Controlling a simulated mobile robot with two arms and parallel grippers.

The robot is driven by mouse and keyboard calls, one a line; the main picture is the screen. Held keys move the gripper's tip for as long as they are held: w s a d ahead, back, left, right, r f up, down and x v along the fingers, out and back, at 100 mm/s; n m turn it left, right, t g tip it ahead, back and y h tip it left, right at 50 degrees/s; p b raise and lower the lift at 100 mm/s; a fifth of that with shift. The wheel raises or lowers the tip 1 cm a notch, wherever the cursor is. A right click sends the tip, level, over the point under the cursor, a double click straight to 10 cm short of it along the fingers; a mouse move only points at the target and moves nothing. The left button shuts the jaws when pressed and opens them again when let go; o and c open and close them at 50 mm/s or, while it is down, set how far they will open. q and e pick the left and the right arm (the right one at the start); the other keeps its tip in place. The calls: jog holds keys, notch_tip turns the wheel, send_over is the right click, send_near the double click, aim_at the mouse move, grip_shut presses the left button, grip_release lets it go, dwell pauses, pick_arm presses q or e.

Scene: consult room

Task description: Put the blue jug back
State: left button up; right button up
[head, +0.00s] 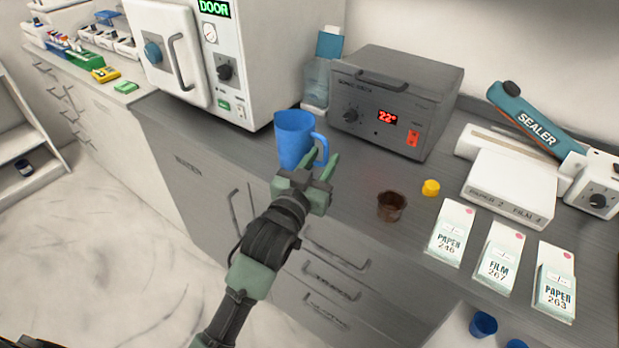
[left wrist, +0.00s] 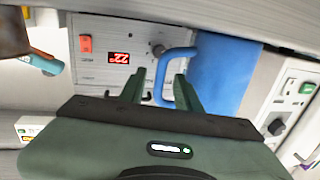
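The blue jug (head: 293,140) stands upright on the grey counter (head: 225,138), between the white door unit and the grey box with the red display. Its handle faces right in the head view. My left gripper (head: 325,168) is at the handle, fingers apart. In the left wrist view the jug (left wrist: 225,72) is beside the fingers, and its handle (left wrist: 161,72) shows between the two fingertips of my left gripper (left wrist: 160,85), with gaps to both. One finger appears on the jug-body side of the handle. My right gripper is not in view.
The grey box (head: 378,107) stands behind and right of the jug; the white door unit (head: 225,65) stands left. A clear blue-topped bottle (head: 317,82) is behind. A brown cup (head: 391,206), yellow cap (head: 431,188) and several labelled packs (head: 452,233) lie to the right.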

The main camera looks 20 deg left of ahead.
pick_arm(q)
jog(key=s+a, duration=0.1)
jog(key=s, duration=0.8)
jog(key=shift+s+a+b, duration=0.3)
jog(key=shift+s+b, duration=0.05)
jog(key=shift+b, duration=0.05)
